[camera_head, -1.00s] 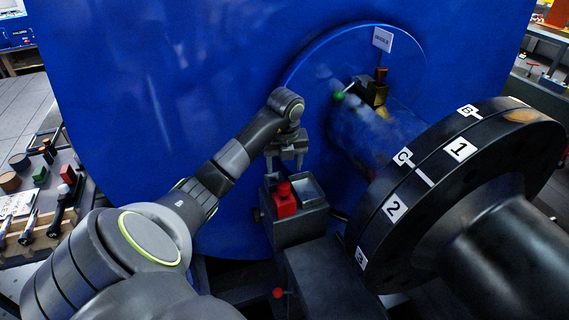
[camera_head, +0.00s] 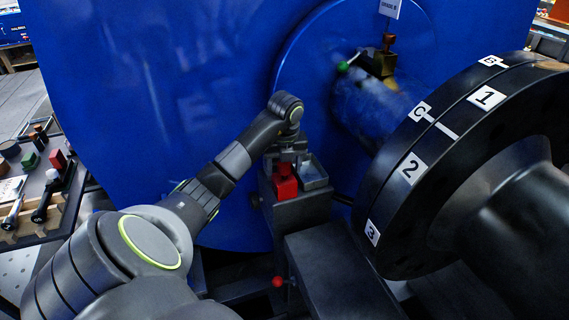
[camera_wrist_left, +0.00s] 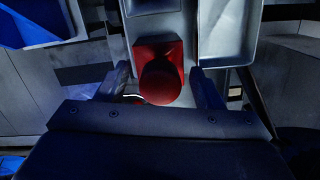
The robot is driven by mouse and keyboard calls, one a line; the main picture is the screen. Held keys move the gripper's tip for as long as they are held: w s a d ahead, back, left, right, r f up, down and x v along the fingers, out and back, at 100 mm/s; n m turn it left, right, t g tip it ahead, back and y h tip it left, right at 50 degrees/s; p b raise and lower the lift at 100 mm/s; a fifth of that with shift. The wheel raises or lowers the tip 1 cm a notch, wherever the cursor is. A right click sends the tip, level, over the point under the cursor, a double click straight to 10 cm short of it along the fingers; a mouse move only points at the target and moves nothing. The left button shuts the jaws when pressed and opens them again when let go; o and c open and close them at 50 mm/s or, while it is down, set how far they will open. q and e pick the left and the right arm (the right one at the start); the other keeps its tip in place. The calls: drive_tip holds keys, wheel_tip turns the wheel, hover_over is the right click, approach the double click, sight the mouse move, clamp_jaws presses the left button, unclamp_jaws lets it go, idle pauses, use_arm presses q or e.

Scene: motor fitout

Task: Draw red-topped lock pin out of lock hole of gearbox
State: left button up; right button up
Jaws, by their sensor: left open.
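A red block with a round red knob (camera_head: 285,183), which looks like the top of the lock pin, stands on a dark grey housing (camera_head: 300,212), apparently the gearbox. Its shaft and the lock hole are hidden. My left gripper (camera_head: 287,160) points down right at the red top. In the left wrist view the red top (camera_wrist_left: 160,82) lies between the two open fingers of my left gripper (camera_wrist_left: 167,88), with a narrow gap visible on the right side. My right gripper is not in view.
An open grey tray (camera_head: 313,175) adjoins the red top on the right. A small red ball (camera_head: 278,281) sticks out lower on the housing. A big blue wall (camera_head: 150,100) stands behind, and a black numbered flange coupling (camera_head: 440,170) on the right. A tool bench (camera_head: 40,190) is at left.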

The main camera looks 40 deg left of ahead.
use_arm(q)
drive_tip(key=c, duration=1.1)
drive_tip(key=shift+r+p, duration=2.3)
drive_tip(key=shift+r, duration=0.85)
drive_tip(key=shift+c, duration=0.2)
